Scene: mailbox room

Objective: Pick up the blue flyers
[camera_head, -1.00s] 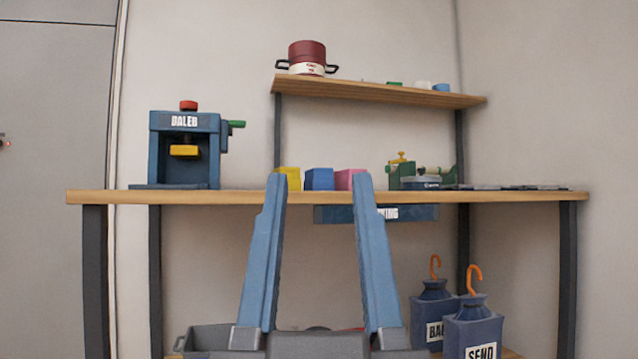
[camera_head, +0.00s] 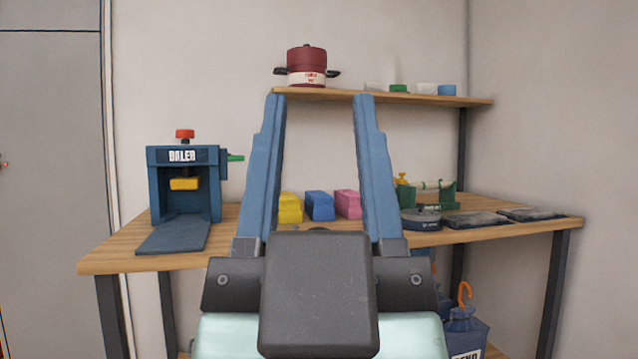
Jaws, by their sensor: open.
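The blue flyers (camera_head: 320,206) look like a small blue stack on the wooden table, between a yellow stack (camera_head: 290,208) on the left and a pink stack (camera_head: 347,204) on the right. My gripper (camera_head: 319,97) is open and empty. Its two long blue fingers point upward in the picture, and the three stacks show through the gap between them. The fingers appear nearer to me than the stacks, with the fingertips overlapping the shelf's height in the picture. The gripper's palm covers part of the table's front edge.
A blue press (camera_head: 184,180) stands on the wooden table (camera_head: 120,250) at left. A round blue tin (camera_head: 421,219), a green device (camera_head: 440,196) and dark flat pads (camera_head: 478,220) are at right. A shelf (camera_head: 425,98) above holds a red pot (camera_head: 306,66). Blue bags (camera_head: 465,335) are below.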

